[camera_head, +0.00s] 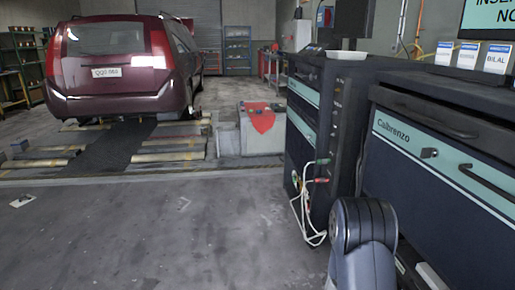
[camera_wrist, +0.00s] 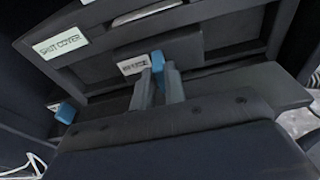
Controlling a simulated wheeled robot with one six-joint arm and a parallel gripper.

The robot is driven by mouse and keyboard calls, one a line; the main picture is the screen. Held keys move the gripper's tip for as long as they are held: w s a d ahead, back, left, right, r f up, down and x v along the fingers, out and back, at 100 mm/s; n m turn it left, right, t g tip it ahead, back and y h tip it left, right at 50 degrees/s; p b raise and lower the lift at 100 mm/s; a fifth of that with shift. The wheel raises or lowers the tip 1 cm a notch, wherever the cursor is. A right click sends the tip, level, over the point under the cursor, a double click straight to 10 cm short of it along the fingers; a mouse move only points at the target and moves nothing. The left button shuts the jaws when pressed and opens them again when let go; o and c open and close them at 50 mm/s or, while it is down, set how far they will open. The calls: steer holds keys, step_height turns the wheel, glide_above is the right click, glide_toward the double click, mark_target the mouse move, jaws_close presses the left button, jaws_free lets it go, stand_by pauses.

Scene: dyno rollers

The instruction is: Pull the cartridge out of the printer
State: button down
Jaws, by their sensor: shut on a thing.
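In the wrist view, my gripper (camera_wrist: 160,78) reaches into a dark housing, which I take to be the printer (camera_wrist: 100,75). Its two grey fingers are closed on a blue tab (camera_wrist: 157,57), which I take to be the cartridge's grip. A small white label with print too small to read (camera_wrist: 131,66) is beside the tab. The rest of the cartridge cannot be told apart from the dark housing. A "SHUT COVER" label (camera_wrist: 61,40) is on the panel at upper left. The head view does not show my gripper or the tab.
Another blue tab (camera_wrist: 67,112) sits at the left of the wrist view. In the head view, a dark Calbrenzo cabinet (camera_head: 440,150) and a tall unit with cables (camera_head: 330,130) stand at right. A red car (camera_head: 120,60) stands on rollers at left. Open floor (camera_head: 150,240) lies in front.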

steer(key=c, duration=1.4)
jaws_free()
steer(key=shift+o, duration=0.2)
steer(key=p+v, duration=0.2)
steer(key=v, duration=0.8)
steer(key=shift+a, duration=0.4)
steer(key=shift+r, duration=0.1)
steer(key=b+x, duration=0.2)
steer(key=x, duration=0.8)
steer(key=shift+d, duration=0.85)
